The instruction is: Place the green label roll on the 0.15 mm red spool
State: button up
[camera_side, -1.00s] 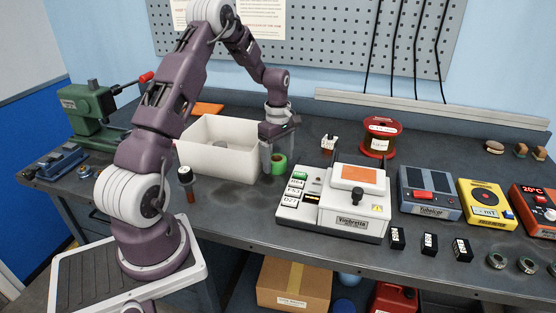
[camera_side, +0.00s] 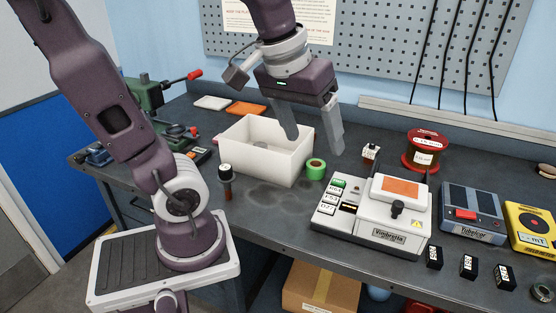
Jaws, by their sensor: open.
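The green label roll (camera_side: 316,168) stands on the bench just right of the white bin. My gripper (camera_side: 314,145) is open and empty, with its two fingers spread apart and pointing down. In the picture its tips appear above the roll and the bin's right end; the exact gap is hard to tell. The red spool (camera_side: 424,151) stands upright further right, behind the white machine, with red flanges, a dark wound middle and white labels. The print on its labels is too small to read.
The white open bin (camera_side: 250,160) is left of the roll. A white machine with an orange top (camera_side: 399,188) stands between roll and spool, towards the front. A small white-faced block (camera_side: 370,151) sits left of the spool.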

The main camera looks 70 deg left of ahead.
jog(key=s+d+m, duration=0.1)
jog(key=s+m, duration=0.1)
jog(key=s+d+f+m+t, duration=0.1)
jog(key=s+m, duration=0.1)
jog(key=s, duration=0.1)
jog(key=s+d+f+m, duration=0.1)
jog(key=s, duration=0.2)
jog(key=shift+d+f+m+h, duration=0.1)
jog(key=shift+d+m+h, duration=0.2)
jog(key=shift+m, duration=0.1)
jog(key=c, duration=0.3)
jog(key=shift+c, duration=0.2)
jog(key=shift+w, duration=0.1)
